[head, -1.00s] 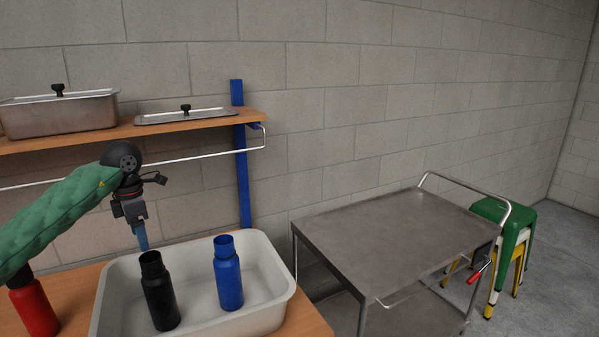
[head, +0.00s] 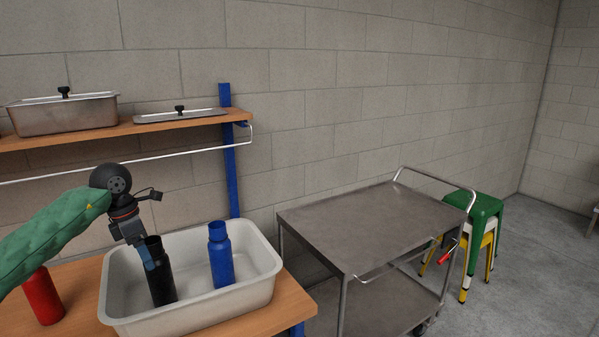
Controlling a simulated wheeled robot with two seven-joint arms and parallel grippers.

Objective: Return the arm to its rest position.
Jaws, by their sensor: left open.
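My left gripper (head: 149,262) hangs over the white tub from the end of my green-sleeved arm. Its jaws point down, open, in front of or beside the upper part of the black bottle (head: 164,285); I cannot tell whether they touch it. The black bottle stands upright in the white tub (head: 262,285), and a blue bottle (head: 221,258) stands upright to its right. My right gripper is not in view.
The tub sits on a wooden table (head: 290,301); a red bottle (head: 43,297) stands at left. A wooden shelf (head: 100,133) with a lidded steel pan (head: 65,115) and a flat lid (head: 181,116) is above. A steel trolley (head: 365,226) and stacked stools (head: 474,214) stand right.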

